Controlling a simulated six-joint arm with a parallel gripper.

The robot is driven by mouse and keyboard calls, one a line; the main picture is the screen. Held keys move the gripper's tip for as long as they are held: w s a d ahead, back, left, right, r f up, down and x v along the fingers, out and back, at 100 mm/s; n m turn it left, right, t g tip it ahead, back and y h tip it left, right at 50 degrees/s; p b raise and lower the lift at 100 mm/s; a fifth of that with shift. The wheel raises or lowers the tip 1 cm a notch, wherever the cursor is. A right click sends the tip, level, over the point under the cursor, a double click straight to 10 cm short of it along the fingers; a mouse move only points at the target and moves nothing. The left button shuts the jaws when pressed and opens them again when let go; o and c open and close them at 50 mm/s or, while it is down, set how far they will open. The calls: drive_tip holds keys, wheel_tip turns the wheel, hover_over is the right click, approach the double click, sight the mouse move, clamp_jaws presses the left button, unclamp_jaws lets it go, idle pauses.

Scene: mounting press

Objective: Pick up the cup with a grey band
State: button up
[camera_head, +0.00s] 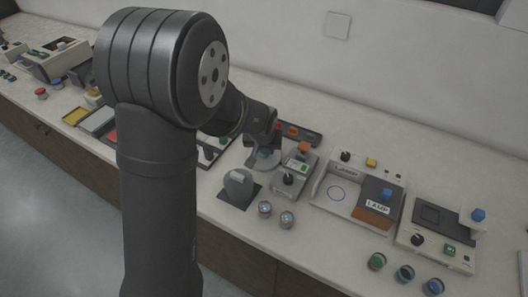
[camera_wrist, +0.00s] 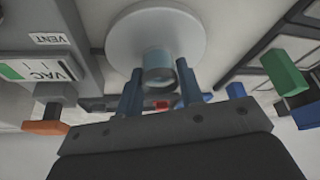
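A small cup (camera_wrist: 158,72) with a greyish side stands on a round white plate (camera_wrist: 155,25) in the wrist view. My gripper (camera_wrist: 160,84) has one blue finger on each side of this cup. The fingers look spread, with a narrow gap to the cup; contact cannot be made out. In the head view my gripper (camera_head: 266,148) is low over the round plate (camera_head: 263,160), and the cup there is mostly hidden by it. Other small cups stand at the counter's front: a pair (camera_head: 265,209) and several with green or blue tops (camera_head: 404,274). Their band colours are too small to tell.
A box labelled VAC and VENT (camera_wrist: 35,65) stands close beside the plate; it shows in the head view (camera_head: 290,178). A grey dome (camera_head: 239,187) sits in front of the plate. A lamp station (camera_head: 352,190) and another device (camera_head: 437,237) are to the right.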

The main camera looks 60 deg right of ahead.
drive_tip(key=c, duration=0.5)
drive_tip(key=shift+r, duration=0.1)
